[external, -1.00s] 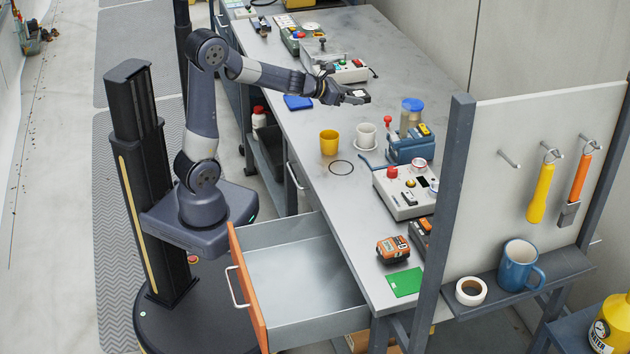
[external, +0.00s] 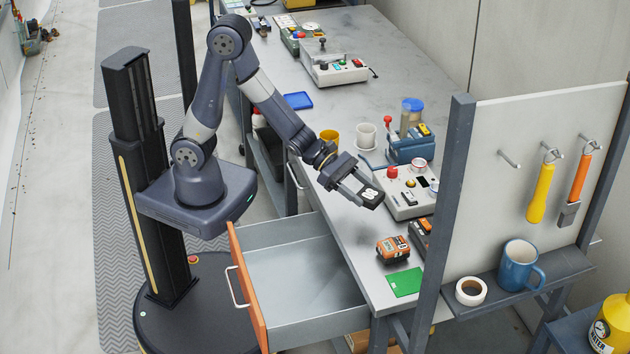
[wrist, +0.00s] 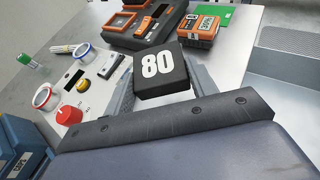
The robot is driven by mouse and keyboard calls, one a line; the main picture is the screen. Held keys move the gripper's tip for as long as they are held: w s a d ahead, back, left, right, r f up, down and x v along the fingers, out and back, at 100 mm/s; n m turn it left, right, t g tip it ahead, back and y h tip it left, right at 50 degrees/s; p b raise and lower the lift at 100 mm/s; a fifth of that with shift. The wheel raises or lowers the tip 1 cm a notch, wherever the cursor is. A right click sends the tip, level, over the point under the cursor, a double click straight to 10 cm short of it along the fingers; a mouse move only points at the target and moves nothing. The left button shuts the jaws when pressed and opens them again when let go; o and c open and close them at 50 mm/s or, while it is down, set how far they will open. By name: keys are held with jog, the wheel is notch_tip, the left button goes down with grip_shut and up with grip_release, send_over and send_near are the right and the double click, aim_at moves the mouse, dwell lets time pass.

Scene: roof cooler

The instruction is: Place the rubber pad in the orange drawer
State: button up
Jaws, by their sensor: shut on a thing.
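My gripper (external: 364,195) is shut on a black block-like rubber pad (external: 371,198) marked with a white "80". The pad also shows in the wrist view (wrist: 160,72), between the finger ends. My gripper holds it above the bench, left of the grey control box. The orange-fronted drawer (external: 249,290) is pulled out at the lower middle, and its grey metal inside (external: 295,273) looks empty. The pad is above and to the right of the drawer. In the wrist view part of the drawer (wrist: 290,72) shows at the right edge.
The bench (external: 350,245) carries a control box (external: 405,195) with a red knob, an orange device (external: 392,248) and a green card (external: 405,282) beside the drawer. A yellow cup (external: 329,137) and a white cup (external: 366,134) stand behind my gripper. A pegboard post (external: 447,200) rises at right.

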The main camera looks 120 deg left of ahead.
jog(key=d, duration=0.2)
jog(key=d+m+h, duration=0.1)
jog(key=d, duration=0.1)
jog(key=d+f+h, duration=0.1)
jog(key=d, duration=0.1)
jog(key=shift+d+m, duration=0.25)
jog(key=shift+m, duration=0.15)
jog(key=shift+r, duration=0.15)
